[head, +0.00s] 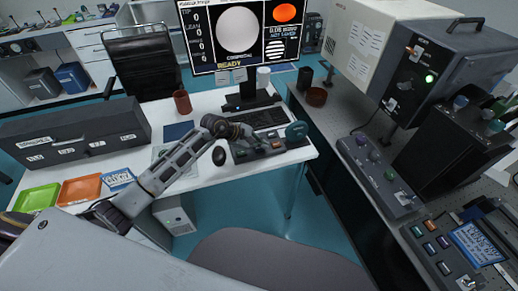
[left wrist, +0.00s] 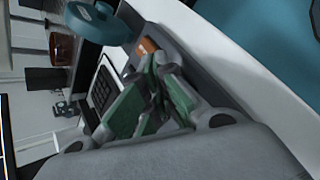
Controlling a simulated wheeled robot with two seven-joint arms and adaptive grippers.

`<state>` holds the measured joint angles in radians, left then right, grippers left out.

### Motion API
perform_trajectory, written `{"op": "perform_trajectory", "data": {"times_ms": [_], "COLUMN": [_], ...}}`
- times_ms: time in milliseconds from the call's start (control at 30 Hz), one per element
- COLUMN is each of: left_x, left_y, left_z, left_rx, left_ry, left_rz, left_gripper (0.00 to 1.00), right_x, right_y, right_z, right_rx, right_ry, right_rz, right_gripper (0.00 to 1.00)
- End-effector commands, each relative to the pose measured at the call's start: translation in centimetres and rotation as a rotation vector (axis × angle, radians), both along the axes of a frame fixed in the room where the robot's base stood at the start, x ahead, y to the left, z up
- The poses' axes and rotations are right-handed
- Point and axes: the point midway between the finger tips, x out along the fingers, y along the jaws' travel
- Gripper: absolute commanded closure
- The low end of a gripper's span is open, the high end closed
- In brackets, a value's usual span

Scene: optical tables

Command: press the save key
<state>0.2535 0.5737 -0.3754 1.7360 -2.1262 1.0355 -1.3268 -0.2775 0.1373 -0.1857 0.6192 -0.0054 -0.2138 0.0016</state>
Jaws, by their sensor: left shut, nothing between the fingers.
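A small grey key console (head: 262,146) stands on the white desk in front of the keyboard. It carries an orange key (head: 277,143), which also shows in the left wrist view (left wrist: 147,46), and other keys partly hidden by my gripper. No key label is readable, so I cannot tell which is the save key. My left gripper (head: 246,133) is shut and empty at the console's left part, left of the orange key. In the left wrist view its fingers (left wrist: 163,72) lie over the console close to the orange key; contact is unclear. My right gripper is out of view.
The monitor (head: 240,35) reads "READY" and "NOT SAVED". A teal round knob (head: 296,130) stands at the console's right end. The keyboard (head: 262,117) is behind, the mouse (head: 219,156) at left. A dark red mug (head: 182,102) stands farther back.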

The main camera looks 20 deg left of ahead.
Motion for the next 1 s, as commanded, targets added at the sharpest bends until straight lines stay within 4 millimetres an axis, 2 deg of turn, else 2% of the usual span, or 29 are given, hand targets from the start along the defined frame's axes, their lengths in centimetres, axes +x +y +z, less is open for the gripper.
{"op": "perform_trajectory", "data": {"times_ms": [1000], "left_x": [-0.02], "left_y": [-0.02], "left_z": [-0.67], "left_rx": [0.0], "left_ry": [0.001], "left_rz": [-0.001], "left_gripper": [1.0], "right_x": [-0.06], "right_y": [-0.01], "right_z": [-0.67], "right_rx": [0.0], "right_ry": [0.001], "right_rz": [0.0], "right_gripper": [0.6]}}
